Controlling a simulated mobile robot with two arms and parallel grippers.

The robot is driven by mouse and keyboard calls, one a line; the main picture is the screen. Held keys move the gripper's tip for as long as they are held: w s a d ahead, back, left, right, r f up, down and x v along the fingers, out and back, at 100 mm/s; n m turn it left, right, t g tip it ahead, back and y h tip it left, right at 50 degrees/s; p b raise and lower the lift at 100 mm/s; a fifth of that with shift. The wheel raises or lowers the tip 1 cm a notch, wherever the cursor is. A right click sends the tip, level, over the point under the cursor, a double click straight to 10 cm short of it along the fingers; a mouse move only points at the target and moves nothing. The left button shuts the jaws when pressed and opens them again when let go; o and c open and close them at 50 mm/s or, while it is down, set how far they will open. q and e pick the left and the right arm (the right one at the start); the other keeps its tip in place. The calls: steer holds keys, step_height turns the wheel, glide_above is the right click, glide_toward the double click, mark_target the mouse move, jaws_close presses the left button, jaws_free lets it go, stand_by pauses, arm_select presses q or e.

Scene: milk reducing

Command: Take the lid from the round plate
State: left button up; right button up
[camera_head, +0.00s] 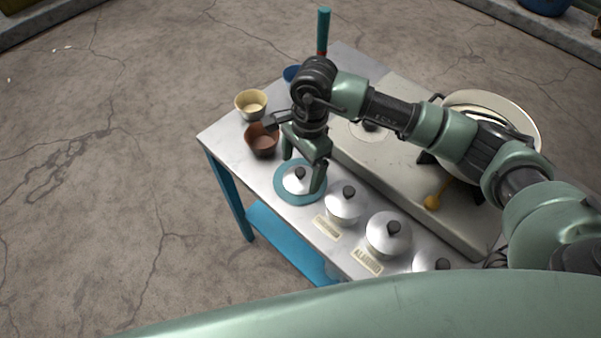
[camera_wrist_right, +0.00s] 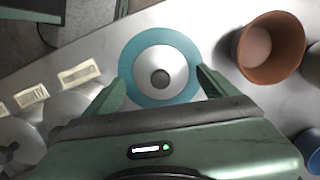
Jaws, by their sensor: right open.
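The lid (camera_head: 293,184) is silver with a dark knob and lies on the round blue plate (camera_head: 283,195) near the table's left edge. In the right wrist view the lid (camera_wrist_right: 174,62) sits inside the blue rim of the plate (camera_wrist_right: 133,54), its knob near the view's middle. My right gripper (camera_head: 301,176) is open above the plate, its fingers on either side of the lid. In the wrist view its fingers (camera_wrist_right: 160,88) flank the plate's near side and hold nothing. My left gripper does not show.
A brown bowl (camera_head: 262,142) and a cream bowl (camera_head: 250,105) stand behind the plate. Lidded silver pots (camera_head: 345,205) (camera_head: 388,236) with labels line the front edge. A stove with a large pan (camera_head: 530,125) and a yellow-tipped spoon (camera_head: 431,202) lies to the right.

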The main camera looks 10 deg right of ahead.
step_height(320, 180, down, 2)
steer(key=shift+f, duration=0.1)
steer(key=shift+a, duration=0.1)
